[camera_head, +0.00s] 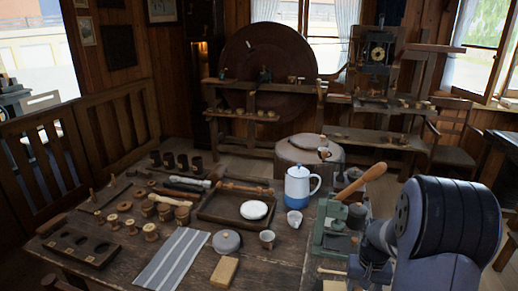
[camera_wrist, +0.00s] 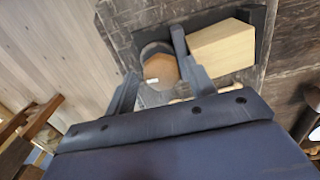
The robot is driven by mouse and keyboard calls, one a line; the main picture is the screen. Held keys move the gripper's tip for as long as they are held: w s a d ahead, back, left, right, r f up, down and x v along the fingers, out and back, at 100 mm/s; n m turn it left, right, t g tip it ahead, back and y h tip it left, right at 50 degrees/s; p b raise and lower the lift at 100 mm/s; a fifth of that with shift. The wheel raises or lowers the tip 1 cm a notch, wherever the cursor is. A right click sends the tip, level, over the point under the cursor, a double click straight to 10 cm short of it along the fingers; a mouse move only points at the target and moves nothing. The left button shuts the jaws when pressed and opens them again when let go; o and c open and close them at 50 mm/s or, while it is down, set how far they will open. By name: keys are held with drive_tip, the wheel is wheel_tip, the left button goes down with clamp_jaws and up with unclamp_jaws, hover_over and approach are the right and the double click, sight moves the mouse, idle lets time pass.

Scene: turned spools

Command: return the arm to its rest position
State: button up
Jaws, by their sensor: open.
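My gripper (camera_wrist: 162,88) shows in the wrist view with its two fingers apart and nothing held between them. Just beyond the fingertips are a round brown-topped piece (camera_wrist: 160,68) and a pale wooden block (camera_wrist: 222,48). I cannot tell whether the right finger touches anything. In the head view my arm (camera_head: 440,220) fills the lower right, bent beside the workbench (camera_head: 120,270). The fingers cannot be made out clearly there.
A green metal device (camera_head: 333,228) stands at the bench's right end, close by my arm.

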drive_tip(key=m+p, duration=0.1)
drive_tip(key=m, duration=0.5)
drive_tip(key=shift+w+a+p, duration=0.1)
drive_tip(key=shift+p, duration=0.3)
drive_tip(key=m+p, duration=0.2)
drive_tip(key=m, duration=0.3)
drive_tip(key=shift+m, duration=0.3)
drive_tip(key=shift+r, duration=0.45)
